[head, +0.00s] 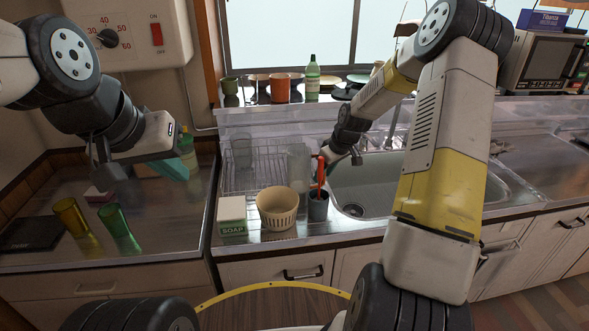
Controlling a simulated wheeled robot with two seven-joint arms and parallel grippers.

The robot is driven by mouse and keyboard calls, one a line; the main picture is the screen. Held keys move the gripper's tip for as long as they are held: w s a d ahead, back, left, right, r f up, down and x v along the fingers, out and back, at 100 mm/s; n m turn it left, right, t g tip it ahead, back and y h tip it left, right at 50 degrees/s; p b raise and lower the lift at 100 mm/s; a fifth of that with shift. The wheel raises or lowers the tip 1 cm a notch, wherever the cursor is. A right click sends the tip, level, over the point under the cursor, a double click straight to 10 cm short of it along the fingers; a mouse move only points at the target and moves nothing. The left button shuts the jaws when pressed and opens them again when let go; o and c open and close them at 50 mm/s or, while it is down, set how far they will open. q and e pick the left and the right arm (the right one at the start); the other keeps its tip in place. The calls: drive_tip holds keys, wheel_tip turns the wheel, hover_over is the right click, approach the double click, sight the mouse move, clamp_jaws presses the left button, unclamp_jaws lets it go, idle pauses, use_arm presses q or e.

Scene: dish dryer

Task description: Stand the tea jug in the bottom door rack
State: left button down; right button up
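A tall, clear, pale vessel (298,166), possibly the tea jug, stands upright at the right end of the wire dish rack by the sink. My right gripper (333,160) is just right of it, low over the sink's left edge. Its fingers are small and dark, and I cannot tell whether they touch the vessel. My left gripper (160,150) is over the left counter, far from the vessel. Its fingertips are not clear, and a teal shape shows just below it. No door rack is in view.
Yellow (70,214) and green (117,227) glasses stand on the left counter. The sink (375,185) looks empty.

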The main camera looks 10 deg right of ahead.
drive_tip(key=shift+c, duration=0.5)
clamp_jaws()
drive_tip(key=shift+r, duration=0.1)
idle(0.8)
